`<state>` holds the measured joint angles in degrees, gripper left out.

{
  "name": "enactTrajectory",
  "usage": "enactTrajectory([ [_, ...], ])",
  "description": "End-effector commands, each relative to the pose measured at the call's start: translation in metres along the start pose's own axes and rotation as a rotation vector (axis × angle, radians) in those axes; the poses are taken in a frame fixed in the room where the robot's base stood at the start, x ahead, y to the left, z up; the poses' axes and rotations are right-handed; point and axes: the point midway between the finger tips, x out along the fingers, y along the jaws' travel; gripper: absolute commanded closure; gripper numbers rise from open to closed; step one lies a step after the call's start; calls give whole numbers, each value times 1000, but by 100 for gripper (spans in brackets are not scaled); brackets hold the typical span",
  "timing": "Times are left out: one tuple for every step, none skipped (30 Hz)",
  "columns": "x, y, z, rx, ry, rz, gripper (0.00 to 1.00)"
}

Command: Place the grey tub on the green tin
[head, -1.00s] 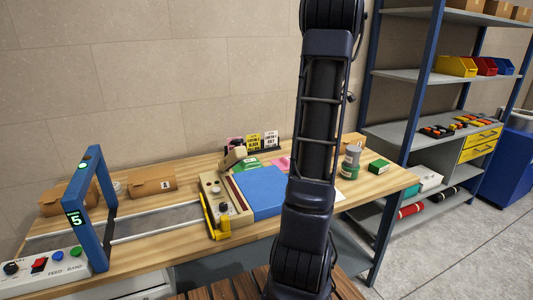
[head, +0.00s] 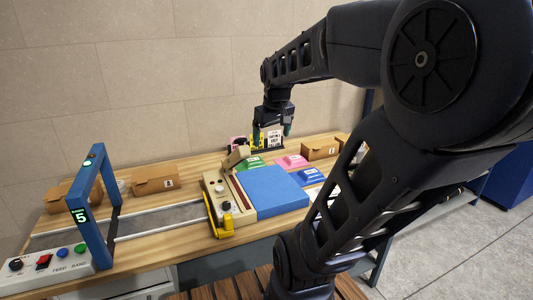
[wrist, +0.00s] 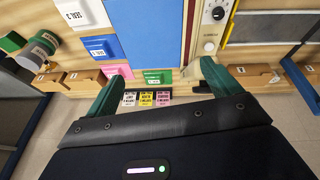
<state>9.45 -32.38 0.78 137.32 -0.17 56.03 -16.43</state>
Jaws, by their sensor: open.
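The grey tub (wrist: 28,62) shows at the left of the wrist view. It appears stacked on the labelled green tin (wrist: 44,42), its base against the tin's top; the view is too small to judge how well centred it is. Both are hidden behind my arm in the head view. My gripper (head: 271,134) is open and empty, above the back of the bench near the upright cards. In the wrist view its two fingers (wrist: 162,80) are spread wide with nothing between them, well apart from the tub and tin.
A green box (wrist: 12,42) lies beside the tin. The press with its blue plate (head: 272,192) fills the bench's middle. Cardboard boxes (head: 155,179) line the back. A blue frame (head: 92,205) stands at left. Upright cards (wrist: 145,98) are close to my fingers.

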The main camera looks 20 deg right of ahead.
Motion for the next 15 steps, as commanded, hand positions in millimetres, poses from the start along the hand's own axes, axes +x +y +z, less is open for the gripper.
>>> enactTrajectory([
  [-2, -14, 12, 17, 19, -8, 11],
  [-2, -20, 18, 33, 28, -12, 11],
  [-2, -27, 27, 52, 37, -18, 11],
  [-2, -32, 32, 66, 45, -23, 11],
  [-2, -37, 38, 78, 50, -28, 11],
  [-1, -42, 44, 94, 58, -33, 11],
  [-1, -46, 48, 105, 62, -37, 11],
  [0, -48, 52, 114, 66, -41, 11],
  [0, -51, 56, 124, 70, -45, 11],
  [0, -53, 58, 130, 73, -47, 11],
  [1, -55, 60, 136, 75, -49, 11],
  [1, -56, 62, 141, 76, -51, 11],
  [2, -56, 63, 144, 77, -52, 11],
  [2, -57, 64, 146, 77, -53, 11],
  [2, -57, 64, 148, 77, -53, 11],
])
